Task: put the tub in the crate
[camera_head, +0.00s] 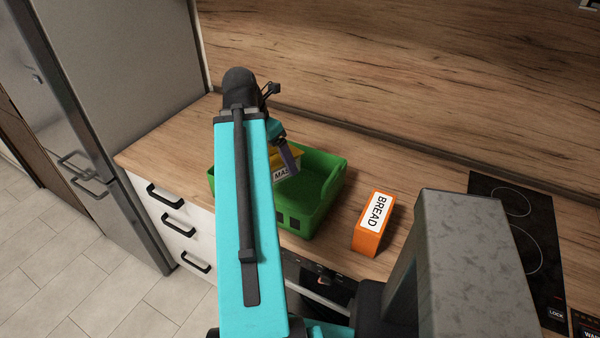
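The green crate (325,200) stands on the wooden counter, its left part hidden behind my turquoise arm. A yellow tub (288,165) with a white label reading "MAS" shows inside the outline of the crate, partly covered by my arm and gripper. My gripper (289,160) reaches down over the crate at the tub, with one purple-grey finger visible against it. The other finger is hidden, so I cannot tell whether it grips the tub. Whether the tub rests on the crate floor or hangs above it is also unclear.
An orange box labelled "BREAD" (373,222) stands on the counter right of the crate. A black hob (520,225) lies farther right. A steel fridge (110,90) stands at the left. The wooden splashback (400,80) rises behind the counter.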

